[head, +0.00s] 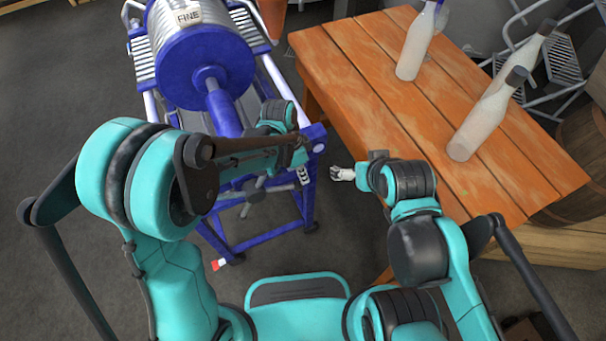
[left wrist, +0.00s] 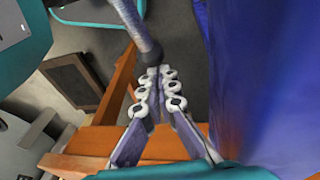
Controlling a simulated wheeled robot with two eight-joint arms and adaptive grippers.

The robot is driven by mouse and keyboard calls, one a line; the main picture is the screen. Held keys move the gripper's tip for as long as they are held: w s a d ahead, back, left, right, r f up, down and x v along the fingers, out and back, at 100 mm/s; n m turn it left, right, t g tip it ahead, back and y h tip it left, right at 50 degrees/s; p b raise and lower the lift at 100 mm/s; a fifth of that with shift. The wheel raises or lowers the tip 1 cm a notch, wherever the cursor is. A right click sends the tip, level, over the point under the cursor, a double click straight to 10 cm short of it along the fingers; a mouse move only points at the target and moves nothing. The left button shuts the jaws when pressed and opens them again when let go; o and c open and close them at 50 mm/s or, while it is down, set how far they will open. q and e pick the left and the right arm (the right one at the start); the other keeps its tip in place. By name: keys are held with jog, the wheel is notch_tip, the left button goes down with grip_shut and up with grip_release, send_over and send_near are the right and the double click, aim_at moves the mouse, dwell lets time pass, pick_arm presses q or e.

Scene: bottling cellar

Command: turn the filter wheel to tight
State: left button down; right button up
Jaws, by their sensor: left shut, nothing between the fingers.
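The filter wheel (head: 252,190) is a small dark grey hub with spokes and knob-like ends, at the front end of the blue filter press (head: 215,80). My left arm hides part of it. My left gripper (head: 303,176) is at the right side of the press's front end, to the right of the wheel. In the left wrist view the fingers (left wrist: 158,78) are together and empty. A grey rod with a rounded end (left wrist: 148,45), seemingly a wheel spoke, lies just beyond the fingertips; whether they touch I cannot tell. My right gripper (head: 340,173) hangs beside the table, away from the wheel.
A wooden table (head: 355,80) stands on the right with several pale bottles (head: 415,45) on it. A barrel (head: 580,150) and metal racks stand behind it. The press's blue frame surrounds the wheel area. Floor on the left is clear.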

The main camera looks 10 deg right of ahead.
pick_arm(q)
jog(key=w+d+r+p, duration=0.1)
jog(key=d+r, duration=0.1)
jog(key=r, duration=0.2)
jog(key=w+d+r+p, duration=0.1)
jog(key=d+r+p, duration=0.1)
jog(key=r, duration=0.2)
jog(key=w+d+r+p, duration=0.2)
jog(key=r, duration=0.1)
jog(key=shift+w+r, duration=0.1)
jog(key=shift+r, duration=0.3)
pick_arm(e)
notch_tip(320, 180, up, 5)
jog(key=shift+w+d+r, duration=0.15)
